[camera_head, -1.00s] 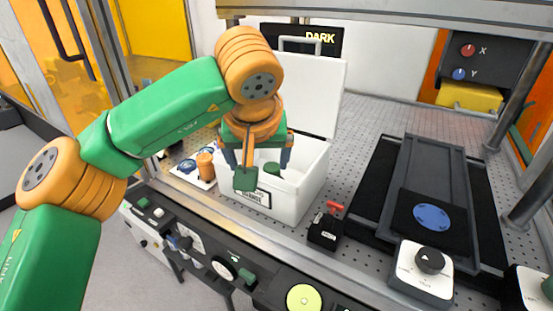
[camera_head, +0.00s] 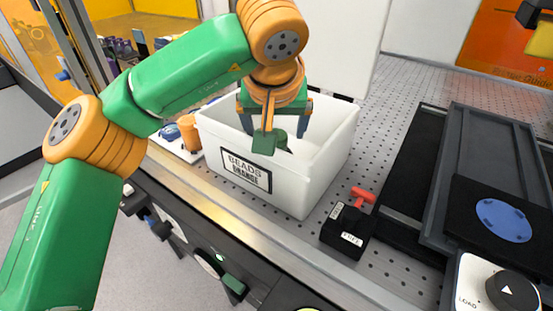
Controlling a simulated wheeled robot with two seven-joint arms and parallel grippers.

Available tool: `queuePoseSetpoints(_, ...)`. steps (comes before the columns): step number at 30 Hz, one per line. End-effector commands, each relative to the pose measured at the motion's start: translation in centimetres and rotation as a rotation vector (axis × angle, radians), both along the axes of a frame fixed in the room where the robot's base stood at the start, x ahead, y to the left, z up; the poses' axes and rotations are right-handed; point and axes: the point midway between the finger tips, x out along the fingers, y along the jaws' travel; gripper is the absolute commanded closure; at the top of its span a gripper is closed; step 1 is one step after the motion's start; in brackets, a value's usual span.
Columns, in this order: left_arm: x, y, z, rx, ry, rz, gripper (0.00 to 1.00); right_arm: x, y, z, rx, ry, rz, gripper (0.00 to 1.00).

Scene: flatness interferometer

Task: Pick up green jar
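A white open box (camera_head: 326,165) stands on the perforated bench, with a label on its front that reads "BEADS" and a second line that looks like "ORANGE". My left gripper (camera_head: 277,136) points down into the box. Its two dark blue fingers are spread wide apart, and nothing shows clearly between them. A green block on the gripper hangs in front of the opening. A small dark green patch shows just behind that block; I cannot tell whether it is the green jar. The jar is otherwise hidden by the gripper and the box wall. My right gripper is not in view.
A white tray with an orange container (camera_head: 189,132) and blue items stands left of the box. A black block with a red handle (camera_head: 346,224) is close to its right. Further right are a dark slide with a blue disc (camera_head: 503,220) and a knob unit (camera_head: 508,291).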

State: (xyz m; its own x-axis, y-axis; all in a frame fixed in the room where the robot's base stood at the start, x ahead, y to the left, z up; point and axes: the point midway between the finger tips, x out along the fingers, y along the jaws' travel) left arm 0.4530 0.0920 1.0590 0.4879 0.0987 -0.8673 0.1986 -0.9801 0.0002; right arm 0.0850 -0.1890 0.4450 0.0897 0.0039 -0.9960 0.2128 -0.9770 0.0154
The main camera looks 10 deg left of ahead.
Motion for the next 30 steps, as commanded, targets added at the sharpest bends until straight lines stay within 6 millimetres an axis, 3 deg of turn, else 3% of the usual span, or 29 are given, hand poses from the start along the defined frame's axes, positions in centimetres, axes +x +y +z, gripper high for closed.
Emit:
queuePoseSetpoints(12, 3.4, 0.7, -5.5, 0.000, 0.003, 0.000, 0.07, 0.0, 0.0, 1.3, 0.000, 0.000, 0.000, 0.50)
queuePoseSetpoints(20, 3.6, 0.7, -5.9, 0.000, 0.000, -0.001, 0.10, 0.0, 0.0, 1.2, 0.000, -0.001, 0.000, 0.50)
queuePoseSetpoints(30, 3.6, 0.7, -5.9, 0.000, 0.000, -0.001, 1.00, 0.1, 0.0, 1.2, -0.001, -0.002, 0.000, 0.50)
